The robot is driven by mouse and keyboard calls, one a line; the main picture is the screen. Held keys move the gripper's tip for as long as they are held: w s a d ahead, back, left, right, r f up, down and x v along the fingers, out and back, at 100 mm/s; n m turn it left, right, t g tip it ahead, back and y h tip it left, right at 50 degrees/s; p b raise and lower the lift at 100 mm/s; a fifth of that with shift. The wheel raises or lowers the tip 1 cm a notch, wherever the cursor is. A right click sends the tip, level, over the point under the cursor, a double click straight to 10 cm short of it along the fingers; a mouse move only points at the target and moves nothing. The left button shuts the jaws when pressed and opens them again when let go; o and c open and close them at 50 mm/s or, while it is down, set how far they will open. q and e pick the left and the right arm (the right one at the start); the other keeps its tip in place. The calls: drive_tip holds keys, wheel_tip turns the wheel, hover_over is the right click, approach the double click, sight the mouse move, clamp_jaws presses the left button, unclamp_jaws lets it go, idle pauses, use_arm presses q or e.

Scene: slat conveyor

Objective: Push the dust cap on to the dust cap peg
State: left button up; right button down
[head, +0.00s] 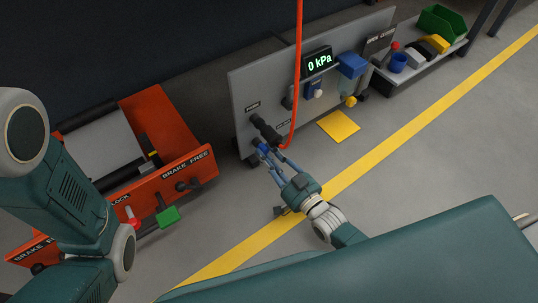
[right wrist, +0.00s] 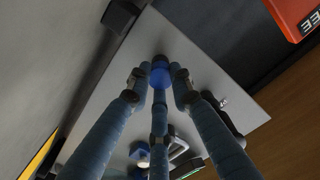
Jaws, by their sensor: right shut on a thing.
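My right gripper (head: 262,149) reaches to the lower left of the upright grey panel (head: 246,89). In the right wrist view, its fingers (right wrist: 160,85) are closed around a round blue piece, which looks like the dust cap (right wrist: 160,77). A small dark end (right wrist: 160,58) shows just beyond the cap against the panel; I cannot tell whether it is the dust cap peg or whether the cap touches it.
A black connector (head: 266,130) sits on the panel just above my fingers, close to the orange hose (head: 297,75). A gauge (head: 319,62) reads 0 kPa. An orange brake unit (head: 172,125) stands at the left. A low bench (head: 420,68) with bins stands at the upper right.

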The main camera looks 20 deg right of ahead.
drive_tip(key=shift+w+a, duration=0.1)
drive_tip(key=shift+w, duration=0.1)
drive_tip(key=c, duration=1.5)
unclamp_jaws()
drive_tip(key=shift+o, duration=0.2)
drive_tip(key=v, duration=1.2)
drive_tip(key=shift+r, duration=0.1)
